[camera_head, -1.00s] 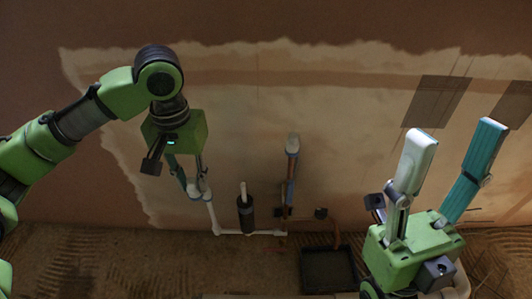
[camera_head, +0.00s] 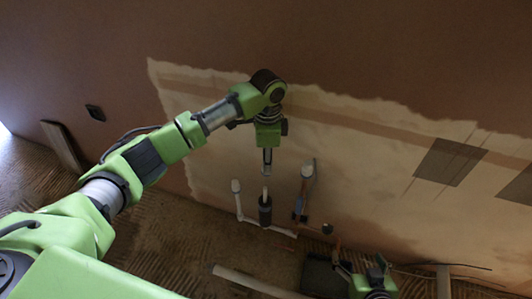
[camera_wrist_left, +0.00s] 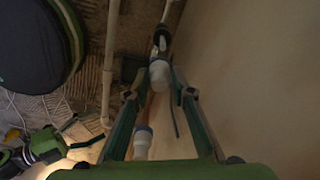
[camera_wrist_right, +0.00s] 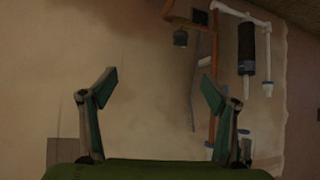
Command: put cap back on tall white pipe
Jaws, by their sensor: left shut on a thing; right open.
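My left gripper (camera_head: 267,163) is shut on a pale cap just above the tall white pipe (camera_head: 265,190). The cap (camera_wrist_left: 159,73) shows white and rounded between the fingers in the left wrist view. The pipe rises from a black sleeve (camera_head: 265,212); the sleeve also shows in the right wrist view (camera_wrist_right: 246,50). The head view does not make clear whether cap and pipe touch. My right gripper (camera_wrist_right: 158,82) is open and empty, low at the right in the head view (camera_head: 360,264).
A shorter white pipe with a rounded white top (camera_head: 236,187) stands to the left. A blue and copper pipe with a white top (camera_head: 307,171) stands close on the right. A loose pale pipe (camera_head: 250,281) lies on the floor. The plastered wall (camera_head: 370,170) is behind.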

